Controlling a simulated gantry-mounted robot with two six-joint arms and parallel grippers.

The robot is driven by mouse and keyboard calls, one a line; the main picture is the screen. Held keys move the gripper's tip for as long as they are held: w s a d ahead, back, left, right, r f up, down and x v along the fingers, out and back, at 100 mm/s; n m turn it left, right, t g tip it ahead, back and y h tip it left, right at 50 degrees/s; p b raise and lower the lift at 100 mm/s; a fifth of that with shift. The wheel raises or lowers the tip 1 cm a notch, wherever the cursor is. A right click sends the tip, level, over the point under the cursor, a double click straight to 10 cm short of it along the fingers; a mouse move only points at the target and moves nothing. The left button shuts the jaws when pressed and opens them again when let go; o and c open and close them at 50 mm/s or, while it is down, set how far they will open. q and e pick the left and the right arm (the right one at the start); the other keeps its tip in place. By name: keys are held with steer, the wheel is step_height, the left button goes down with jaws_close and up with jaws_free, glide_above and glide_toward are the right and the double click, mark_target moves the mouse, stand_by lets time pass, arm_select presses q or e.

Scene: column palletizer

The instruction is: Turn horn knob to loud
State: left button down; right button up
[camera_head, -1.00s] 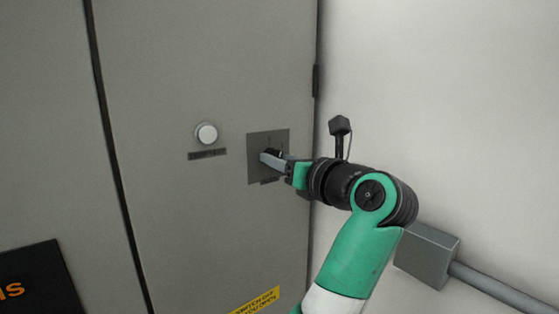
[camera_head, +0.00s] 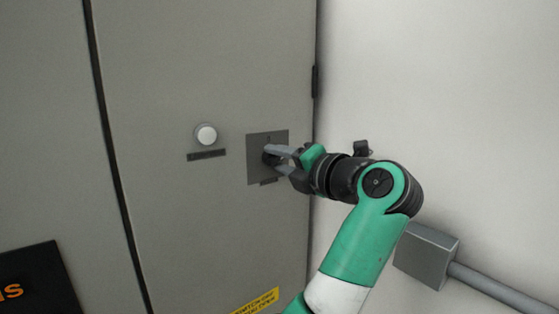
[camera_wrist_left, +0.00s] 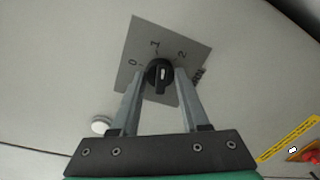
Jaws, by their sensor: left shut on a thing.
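The horn knob (camera_wrist_left: 162,76) is a black rotary knob with a white mark. It sits on a grey plate (camera_wrist_left: 137,72) marked 0, 1 and 2. In the wrist view its white mark points roughly toward the 1. My left gripper (camera_wrist_left: 160,74) is shut on the knob, one finger on each side. In the head view the left gripper (camera_head: 271,158) reaches the plate (camera_head: 258,141) from the right, its fingers one above the other and partly hiding the knob (camera_head: 267,158). My right gripper is out of view.
A round white button (camera_head: 206,134) with a dark label (camera_head: 206,155) is left of the plate. A yellow label (camera_head: 256,303) is lower on the grey cabinet door (camera_head: 200,230). A grey box (camera_head: 428,255) with a pipe is on the white wall at right.

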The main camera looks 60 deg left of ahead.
arm_select(q)
steer(key=m, duration=0.4)
steer(key=shift+g, duration=0.3)
steer(key=m, duration=0.4)
steer(key=shift+w, duration=0.1)
steer(key=shift+m, duration=0.3)
steer(key=shift+c, duration=2)
jaws_free()
steer(key=v, duration=1.1)
steer(key=shift+w+d, duration=0.2)
steer(key=shift+d, duration=0.1)
